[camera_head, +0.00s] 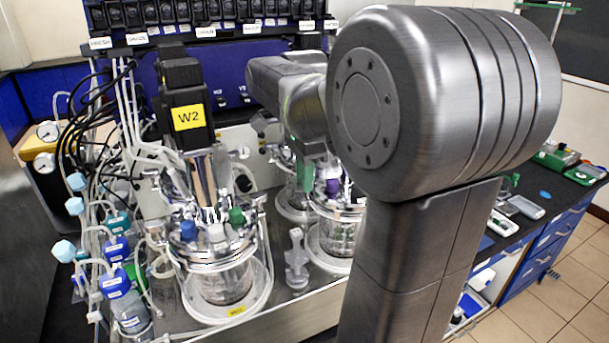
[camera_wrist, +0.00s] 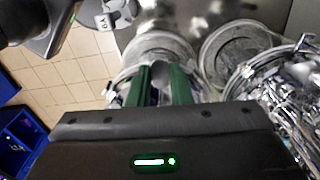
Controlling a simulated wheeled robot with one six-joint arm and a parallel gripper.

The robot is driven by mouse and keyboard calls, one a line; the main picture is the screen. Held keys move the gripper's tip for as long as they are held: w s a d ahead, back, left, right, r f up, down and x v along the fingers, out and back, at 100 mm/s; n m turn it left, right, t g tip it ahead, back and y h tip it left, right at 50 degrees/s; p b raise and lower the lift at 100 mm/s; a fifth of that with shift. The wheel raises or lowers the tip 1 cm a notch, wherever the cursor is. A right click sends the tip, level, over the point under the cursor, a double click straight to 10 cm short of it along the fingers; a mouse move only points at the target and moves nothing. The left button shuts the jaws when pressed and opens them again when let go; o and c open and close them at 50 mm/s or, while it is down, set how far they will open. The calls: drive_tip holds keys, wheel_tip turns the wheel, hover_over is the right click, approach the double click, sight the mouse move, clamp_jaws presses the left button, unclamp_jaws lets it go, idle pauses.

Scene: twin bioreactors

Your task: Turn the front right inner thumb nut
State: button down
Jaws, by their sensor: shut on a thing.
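Two glass bioreactors stand side by side on a steel tray: the left one (camera_head: 222,275) under a black motor labelled W2, the right one (camera_head: 338,235) partly behind my arm. My gripper (camera_wrist: 162,78) points at the lid of a vessel in the wrist view, with its two green fingers close together. In the head view my gripper (camera_head: 304,172) is above the right bioreactor's lid area, mostly covered by my arm. It is shut on a small part, which I take to be the thumb nut. The nut itself is too hidden to make out clearly.
Tubing and blue-capped bottles (camera_head: 116,283) crowd the left side. A clear stand-like fitting (camera_head: 297,260) is between the vessels. A dark bench (camera_head: 540,205) with small devices is at the right. Tiled floor is open at lower right.

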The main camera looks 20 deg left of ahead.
drive_tip(key=shift+m, duration=0.6)
drive_tip(key=shift+r, duration=0.1)
drive_tip(key=c, duration=1.3)
unclamp_jaws()
wheel_tip(320, 180, up, 14)
drive_tip(key=shift+f+b, duration=0.15)
drive_tip(key=shift+b, duration=0.25)
drive_tip(key=shift+f, duration=0.1)
wheel_tip(320, 180, down, 14)
drive_tip(key=shift+r+p, duration=0.1)
drive_tip(key=shift+p, duration=0.3)
